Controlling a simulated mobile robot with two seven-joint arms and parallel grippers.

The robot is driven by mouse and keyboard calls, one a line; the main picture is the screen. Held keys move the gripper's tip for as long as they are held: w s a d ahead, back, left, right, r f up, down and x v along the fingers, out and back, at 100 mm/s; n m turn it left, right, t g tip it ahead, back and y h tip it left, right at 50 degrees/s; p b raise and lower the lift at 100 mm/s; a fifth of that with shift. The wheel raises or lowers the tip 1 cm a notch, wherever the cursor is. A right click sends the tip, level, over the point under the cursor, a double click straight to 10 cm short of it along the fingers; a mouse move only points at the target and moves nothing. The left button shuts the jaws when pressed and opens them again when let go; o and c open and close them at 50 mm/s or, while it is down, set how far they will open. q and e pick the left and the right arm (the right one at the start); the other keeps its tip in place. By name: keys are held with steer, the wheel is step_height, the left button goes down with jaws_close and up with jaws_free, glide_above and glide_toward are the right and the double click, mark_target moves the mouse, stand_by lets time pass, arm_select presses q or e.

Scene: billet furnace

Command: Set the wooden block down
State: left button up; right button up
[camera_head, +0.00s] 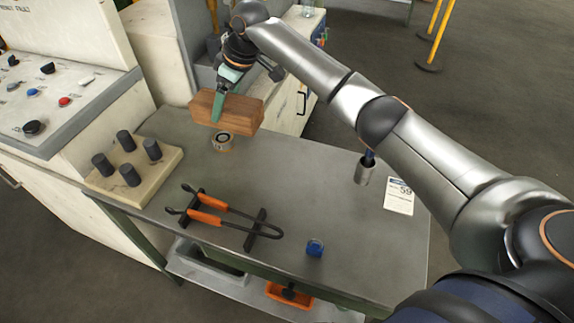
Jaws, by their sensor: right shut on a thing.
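The wooden block (246,113) is a brown rectangular piece at the back of the grey worktable (345,248). My right gripper (222,108) is shut on the block from above, with one green finger showing across its near face. The block appears to be above the tabletop, over or just behind a roll of tape (222,141); whether it touches anything below is hard to tell. The far finger is hidden behind the block. My left gripper is not in view.
Tongs with orange grips (212,204) lie on a rack at the table's front. A board with dark cylinders (106,185) is at left. The table's middle is clear.

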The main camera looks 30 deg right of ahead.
mark_target(262, 122)
steer(key=s+d+f, duration=0.1)
steer(key=d, duration=0.1)
steer(key=s+d+f, duration=0.1)
steer(key=s+d, duration=0.1)
steer(key=s+d+f, duration=0.1)
steer(key=s+d, duration=0.1)
steer(key=d, duration=0.1)
steer(key=shift+s+f+p, duration=0.1)
steer(key=shift+f+p, duration=0.15)
steer(key=shift+p, duration=0.1)
steer(key=d+f, duration=0.1)
steer(key=s+d+f, duration=0.1)
steer(key=f, duration=0.1)
steer(key=s+d+f, duration=0.1)
steer(key=f, duration=0.1)
steer(key=shift+s+d, duration=0.1)
steer(key=f, duration=0.3)
steer(key=shift+s+d+f, duration=0.2)
steer(key=shift+d, duration=0.05)
steer(key=shift+f, duration=0.2)
steer(key=shift+f, duration=0.15)
steer(key=o, duration=1.5)
steer(key=shift+o, duration=0.2)
